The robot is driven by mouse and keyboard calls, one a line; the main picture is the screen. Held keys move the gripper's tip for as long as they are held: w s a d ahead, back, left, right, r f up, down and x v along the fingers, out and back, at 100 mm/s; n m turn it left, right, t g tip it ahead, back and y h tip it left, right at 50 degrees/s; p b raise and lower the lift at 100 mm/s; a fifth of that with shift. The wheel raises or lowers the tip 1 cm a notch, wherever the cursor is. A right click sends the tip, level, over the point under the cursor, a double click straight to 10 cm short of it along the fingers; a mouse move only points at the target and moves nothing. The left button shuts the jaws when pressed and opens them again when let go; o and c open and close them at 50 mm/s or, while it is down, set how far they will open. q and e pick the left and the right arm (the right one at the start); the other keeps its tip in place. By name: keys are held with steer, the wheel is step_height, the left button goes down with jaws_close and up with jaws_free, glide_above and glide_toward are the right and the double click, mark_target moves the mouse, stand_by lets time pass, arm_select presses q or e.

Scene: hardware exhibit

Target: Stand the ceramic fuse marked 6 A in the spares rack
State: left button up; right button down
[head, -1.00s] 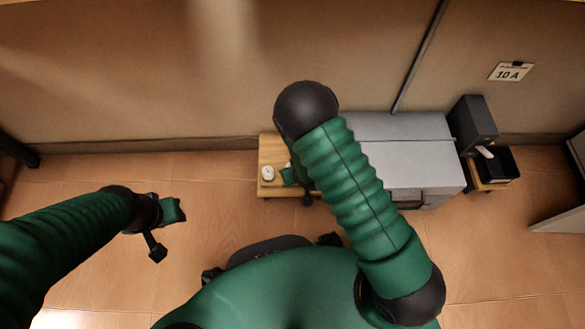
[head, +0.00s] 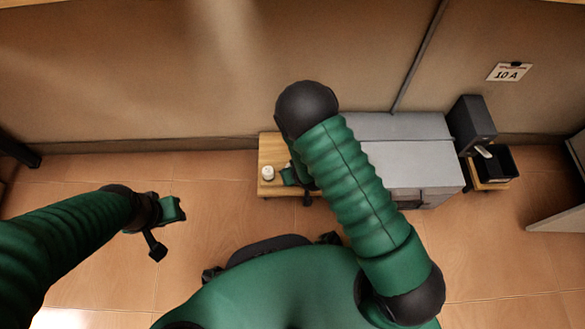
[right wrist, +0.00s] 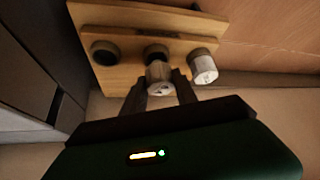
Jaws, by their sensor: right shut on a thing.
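In the right wrist view, the wooden spares rack (right wrist: 124,47) has a row of round dark holes. The left hole (right wrist: 105,53) is empty. A white fuse (right wrist: 203,67) stands at the right position. My right gripper (right wrist: 160,88) is shut on a pale ceramic fuse (right wrist: 159,75), right by the middle hole (right wrist: 156,52); I cannot tell whether its end is in the hole. No rating is readable on it. In the head view, the wooden top (head: 270,148) carries a white fuse (head: 268,173); my right arm hides most of the right gripper. My left gripper (head: 173,210) hangs over the floor, away from the rack.
A grey cabinet (head: 425,165) stands just right of the rack. Further right are a dark box (head: 472,123) and a black tray (head: 499,163) with a white thing in it. A "10 A" card (head: 509,72) hangs on the wall. Floor at left is clear.

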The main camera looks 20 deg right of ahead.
steer(key=shift+f, duration=0.95)
stand_by(1.2)
steer(key=c, duration=0.9)
jaws_free()
steer(key=shift+o, duration=0.3)
steer(key=o, duration=0.4)
steer(key=shift+o, duration=0.2)
step_height(320, 180, up, 7)
steer(key=p, duration=0.6)
steer(key=shift+r, duration=0.1)
